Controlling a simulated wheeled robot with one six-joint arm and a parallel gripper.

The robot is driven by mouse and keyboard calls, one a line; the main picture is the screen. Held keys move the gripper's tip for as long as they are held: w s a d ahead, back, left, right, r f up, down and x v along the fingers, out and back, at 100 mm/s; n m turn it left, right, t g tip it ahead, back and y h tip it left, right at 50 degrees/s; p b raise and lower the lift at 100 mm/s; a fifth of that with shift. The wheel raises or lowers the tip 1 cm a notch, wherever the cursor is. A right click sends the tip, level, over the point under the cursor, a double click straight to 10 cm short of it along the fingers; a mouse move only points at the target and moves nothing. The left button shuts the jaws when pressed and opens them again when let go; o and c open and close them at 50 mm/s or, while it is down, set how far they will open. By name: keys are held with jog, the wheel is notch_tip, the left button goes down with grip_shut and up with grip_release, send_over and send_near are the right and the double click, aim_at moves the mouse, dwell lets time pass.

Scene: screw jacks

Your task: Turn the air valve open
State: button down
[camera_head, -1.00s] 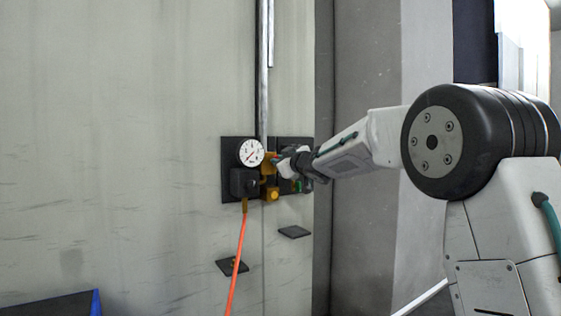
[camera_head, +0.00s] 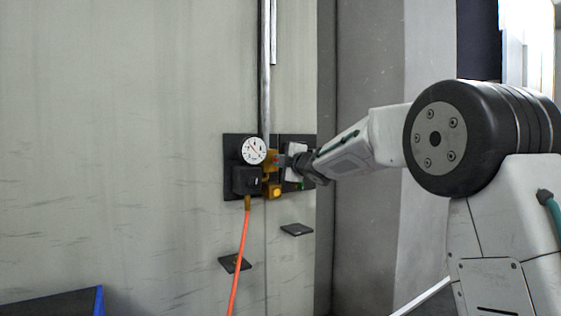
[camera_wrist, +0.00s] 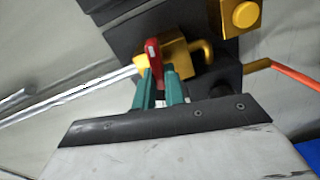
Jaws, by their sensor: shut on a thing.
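The air valve is a yellow body (camera_wrist: 178,57) with a red handle (camera_wrist: 153,52) in the wrist view. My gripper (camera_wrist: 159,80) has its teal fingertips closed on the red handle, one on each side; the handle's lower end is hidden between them. In the head view the yellow valve (camera_head: 269,165) sits on the wall at the foot of a metal pipe, and my gripper (camera_head: 283,161) reaches it from the right. A white round gauge (camera_head: 254,150) is just left of the valve, its needle slanting from upper left to lower right.
A dark box (camera_head: 246,180) below the gauge feeds an orange hose (camera_head: 240,260) running down. A yellow button box (camera_head: 275,192) is just below the valve. Two small dark plates (camera_head: 296,229) jut from the wall lower down. The wall at left is bare.

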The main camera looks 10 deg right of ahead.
jog(key=shift+f+n, duration=0.15)
jog(key=shift+n, duration=0.65)
jog(key=c, duration=1.5)
grip_release()
jog(key=shift+o, duration=0.2)
jog(key=v, duration=0.8)
jog(key=shift+w, duration=0.1)
